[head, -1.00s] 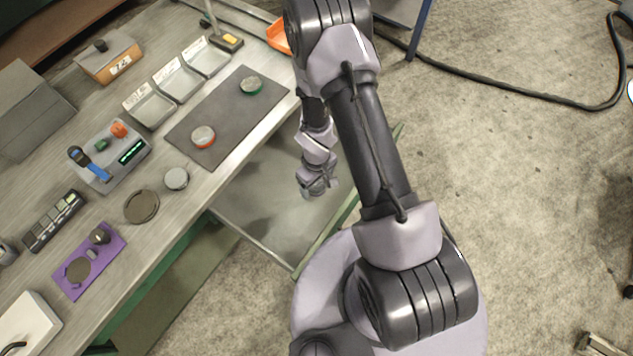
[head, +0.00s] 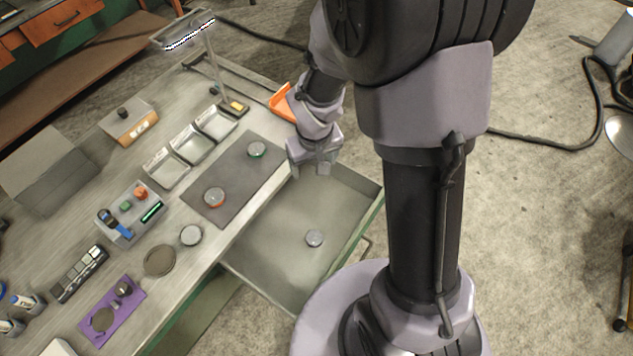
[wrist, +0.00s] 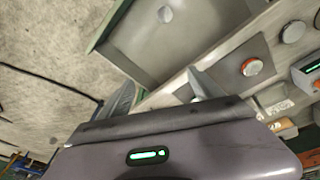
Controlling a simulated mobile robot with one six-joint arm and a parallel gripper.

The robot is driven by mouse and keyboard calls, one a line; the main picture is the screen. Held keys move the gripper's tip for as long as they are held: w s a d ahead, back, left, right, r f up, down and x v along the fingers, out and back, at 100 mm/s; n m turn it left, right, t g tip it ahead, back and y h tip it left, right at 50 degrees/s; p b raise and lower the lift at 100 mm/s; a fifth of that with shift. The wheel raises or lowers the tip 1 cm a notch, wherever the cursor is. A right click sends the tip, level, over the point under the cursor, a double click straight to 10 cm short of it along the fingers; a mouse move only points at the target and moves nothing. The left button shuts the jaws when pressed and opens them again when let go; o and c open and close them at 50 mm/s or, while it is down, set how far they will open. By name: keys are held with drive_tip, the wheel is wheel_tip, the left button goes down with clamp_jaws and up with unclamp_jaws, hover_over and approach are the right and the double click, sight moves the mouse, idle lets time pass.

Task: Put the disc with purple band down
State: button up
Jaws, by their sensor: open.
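My gripper (head: 314,168) is above the far end of the drawer, near the bench edge, apart from this disc. Its fingers are spread with nothing between them in the wrist view (wrist: 160,82).
A plain-looking disc (head: 190,235) sits near the front edge. Several trays (head: 191,146) and an orange bin (head: 281,103) stand behind. Most of the drawer floor is clear.

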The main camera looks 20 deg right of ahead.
drive_tip(key=s+a+r+m+t+y, duration=0.1)
drive_tip(key=s+a+r+m, duration=0.1)
drive_tip(key=s+r, duration=0.6)
drive_tip(key=s+a+r+m+t+y, duration=0.1)
drive_tip(key=s+a+r+m+t, duration=0.1)
drive_tip(key=s+r, duration=0.7)
wheel_tip(320, 180, up, 6)
drive_tip(key=shift+a+f+m+t+y, duration=0.25)
drive_tip(key=shift+a+m+t+y, duration=0.05)
drive_tip(key=shift+a+m, duration=0.4)
